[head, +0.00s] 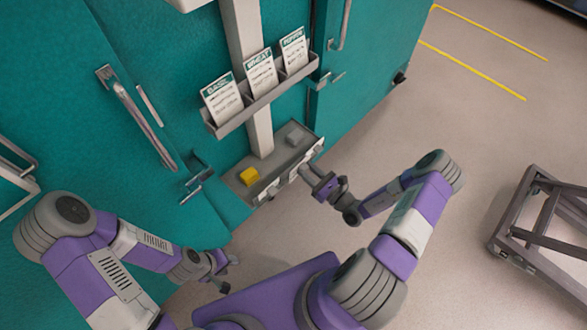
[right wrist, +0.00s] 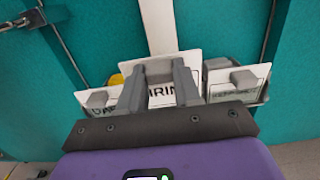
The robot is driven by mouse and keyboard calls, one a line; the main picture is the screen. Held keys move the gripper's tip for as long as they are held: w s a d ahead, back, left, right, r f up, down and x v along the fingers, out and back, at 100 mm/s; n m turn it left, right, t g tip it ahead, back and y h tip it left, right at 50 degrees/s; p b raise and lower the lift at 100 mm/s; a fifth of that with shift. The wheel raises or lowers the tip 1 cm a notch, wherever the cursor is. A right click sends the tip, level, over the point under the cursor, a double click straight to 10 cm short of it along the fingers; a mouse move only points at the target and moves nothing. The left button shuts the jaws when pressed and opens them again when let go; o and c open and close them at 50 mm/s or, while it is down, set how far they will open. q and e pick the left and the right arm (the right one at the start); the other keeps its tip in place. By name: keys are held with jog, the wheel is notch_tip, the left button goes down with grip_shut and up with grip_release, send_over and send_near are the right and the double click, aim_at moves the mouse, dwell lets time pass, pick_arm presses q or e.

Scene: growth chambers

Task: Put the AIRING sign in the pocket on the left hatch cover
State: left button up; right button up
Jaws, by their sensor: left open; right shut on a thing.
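The AIRING sign (right wrist: 160,102) is a white card with dark letters, partly covered by my fingers in the right wrist view. My right gripper (right wrist: 158,84) is shut on it; this gripper (head: 307,173) is at the front of the grey tray (head: 238,181) in the head view. The sign is still at the tray's front, between two other white signs. The left hatch cover (head: 75,85) is the teal panel at left with a long handle; I cannot make out its pocket. My left gripper (head: 222,272) is open and empty, low in front of the teal panels.
A yellow block (head: 249,176) and a grey block (head: 295,136) sit on the tray. Above it, a rack (head: 263,103) holds three printed cards on a pale post. A dark metal frame (head: 545,215) stands at right. Open floor lies between.

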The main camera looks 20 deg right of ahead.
jog(key=v, duration=0.6)
jog(key=shift+s+p, duration=0.25)
jog(key=shift+p, duration=0.1)
jog(key=shift+r, duration=0.15)
dwell(1.1)
